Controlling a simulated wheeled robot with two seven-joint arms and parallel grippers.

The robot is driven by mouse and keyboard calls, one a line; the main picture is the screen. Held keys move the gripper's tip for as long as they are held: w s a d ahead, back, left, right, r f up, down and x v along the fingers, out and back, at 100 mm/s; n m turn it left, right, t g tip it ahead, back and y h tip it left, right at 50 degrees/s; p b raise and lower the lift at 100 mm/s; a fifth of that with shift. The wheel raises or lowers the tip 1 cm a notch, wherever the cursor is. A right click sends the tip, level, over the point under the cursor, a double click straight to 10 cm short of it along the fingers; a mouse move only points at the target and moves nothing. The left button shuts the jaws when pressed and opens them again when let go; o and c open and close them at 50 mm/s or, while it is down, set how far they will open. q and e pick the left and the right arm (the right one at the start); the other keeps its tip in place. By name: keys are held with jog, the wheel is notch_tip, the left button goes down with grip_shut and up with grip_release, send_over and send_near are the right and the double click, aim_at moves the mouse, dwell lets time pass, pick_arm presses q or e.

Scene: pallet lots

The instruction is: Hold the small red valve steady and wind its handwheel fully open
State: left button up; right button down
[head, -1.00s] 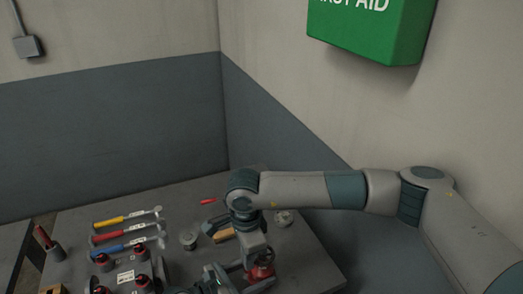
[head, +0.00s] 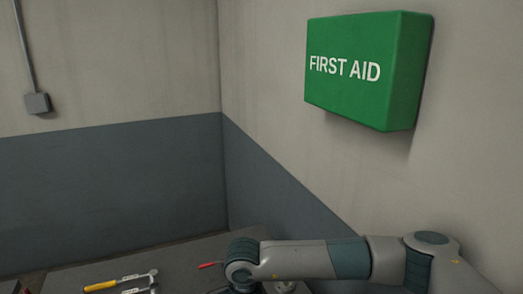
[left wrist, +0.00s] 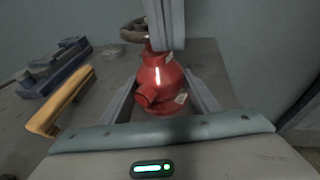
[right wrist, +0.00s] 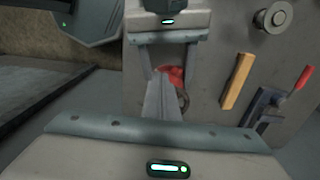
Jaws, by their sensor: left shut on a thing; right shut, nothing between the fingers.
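The small red valve (left wrist: 162,84) stands on the bench in the left wrist view, with its brownish handwheel (left wrist: 134,31) above the body, partly hidden. My left gripper (left wrist: 164,80) has its fingers on both sides of the valve body and is shut on it. My right gripper (right wrist: 158,82) is shut with nothing between its fingers. Its closed fingers hang down beside the handwheel in the left wrist view; I cannot tell whether they touch it. In the right wrist view the valve (right wrist: 172,74) is partly hidden behind these fingers. The head view shows neither the valve nor the grippers.
A clamp with a red handle (right wrist: 304,78) and a wooden block (right wrist: 237,80) lie beside the valve on the bench (right wrist: 208,75). A round metal part (right wrist: 273,16) is farther off. A yellow-handled tool (head: 101,286) lies at left. A green first aid box (head: 360,70) hangs on the wall.

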jog(key=shift+s+a, duration=0.1)
jog(key=shift+a, duration=0.1)
notch_tip(320, 180, up, 6)
dwell(0.8)
jog(key=w+r+m, duration=0.1)
jog(key=w+m, duration=0.5)
jog(key=w, duration=0.1)
jog(key=shift+a, duration=0.3)
jog(key=shift+s, duration=0.1)
notch_tip(320, 180, down, 7)
dwell(0.9)
